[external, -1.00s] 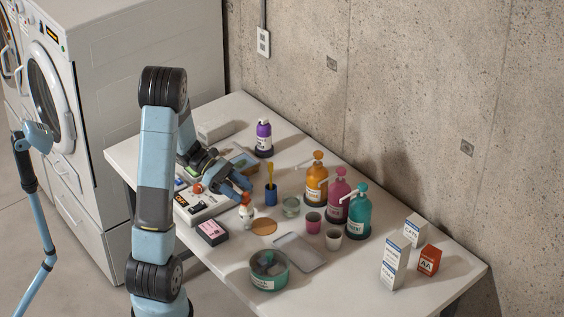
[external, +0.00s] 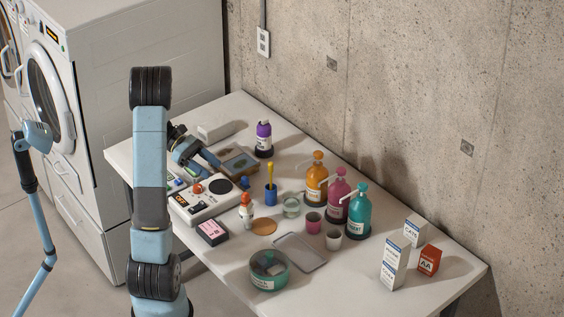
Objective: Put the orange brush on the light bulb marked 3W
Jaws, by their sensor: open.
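A small white object (external: 247,212) with an orange piece (external: 246,199) on top stands near the table's middle. It may be the bulb with the brush on it, but any marking is too small to read and I cannot tell for sure. My gripper (external: 210,161) is open, behind and to the left of it, by a brown-topped tray and clear of the orange piece. My wrist and arm partly hide the gripper. A yellow-handled item (external: 270,172) stands in a blue holder (external: 271,196) to the right of the white object.
A white panel with knobs (external: 183,209) lies left of the white object, with a pink-and-black box (external: 212,232) in front. Orange, pink and teal pump bottles (external: 359,212) stand to the right.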

